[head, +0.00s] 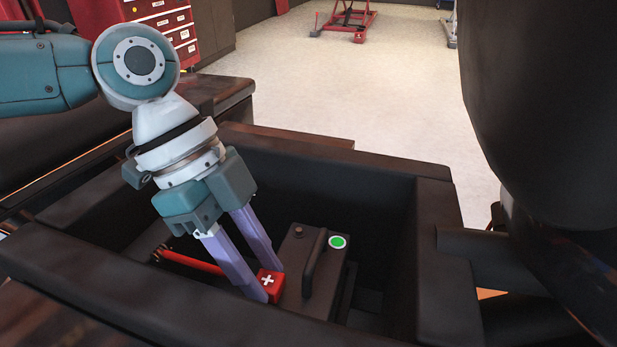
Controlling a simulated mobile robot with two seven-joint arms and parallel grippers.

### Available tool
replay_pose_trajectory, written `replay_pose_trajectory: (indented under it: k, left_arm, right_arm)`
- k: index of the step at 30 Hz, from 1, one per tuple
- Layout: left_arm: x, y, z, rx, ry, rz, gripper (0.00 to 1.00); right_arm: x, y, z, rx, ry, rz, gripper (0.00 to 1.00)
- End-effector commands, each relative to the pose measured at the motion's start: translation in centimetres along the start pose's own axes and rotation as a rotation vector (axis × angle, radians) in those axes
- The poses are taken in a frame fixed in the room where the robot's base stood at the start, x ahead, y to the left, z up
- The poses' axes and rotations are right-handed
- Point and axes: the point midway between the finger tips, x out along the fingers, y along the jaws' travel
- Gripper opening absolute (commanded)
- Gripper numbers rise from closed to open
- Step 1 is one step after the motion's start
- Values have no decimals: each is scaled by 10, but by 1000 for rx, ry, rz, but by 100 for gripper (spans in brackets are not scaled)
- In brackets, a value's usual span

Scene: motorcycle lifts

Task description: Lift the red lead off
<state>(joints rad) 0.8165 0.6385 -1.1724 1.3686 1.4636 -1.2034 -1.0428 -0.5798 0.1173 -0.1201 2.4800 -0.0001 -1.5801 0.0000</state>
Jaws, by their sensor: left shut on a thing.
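The red lead shows as a red clamp block with a white plus sign (269,283) and a red cable (190,262) running to the left wall of the bay. My left gripper (262,287) reaches down into the bay with its purple fingers shut on the red clamp. The clamp is at the left end of a dark battery (327,279) with a handle and a green round mark on top. I cannot tell whether the clamp still touches the battery's terminal. My right gripper is not in view.
A large dark body (545,90) hangs over the right side. A red tool cabinet (160,22) and a red lift (346,17) stand far back on clear pale floor.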

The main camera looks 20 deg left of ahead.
Motion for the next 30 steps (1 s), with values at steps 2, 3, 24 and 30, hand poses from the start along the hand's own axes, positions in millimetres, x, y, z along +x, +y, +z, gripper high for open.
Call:
replay_pose_trajectory:
  k: [2, 3, 24, 30]
  left_arm:
    - [-5, 0, -1, -2, 44, -1, 0]
    - [-9, 0, -1, -3, 68, -1, 0]
    - [-67, 0, 0, 2, 515, -1, 0]
    - [-74, 0, 1, 3, 555, 0, 0]
  right_arm:
    - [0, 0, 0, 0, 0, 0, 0]
    - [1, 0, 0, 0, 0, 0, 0]
    - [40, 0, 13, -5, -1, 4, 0]
    - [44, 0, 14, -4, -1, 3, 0]
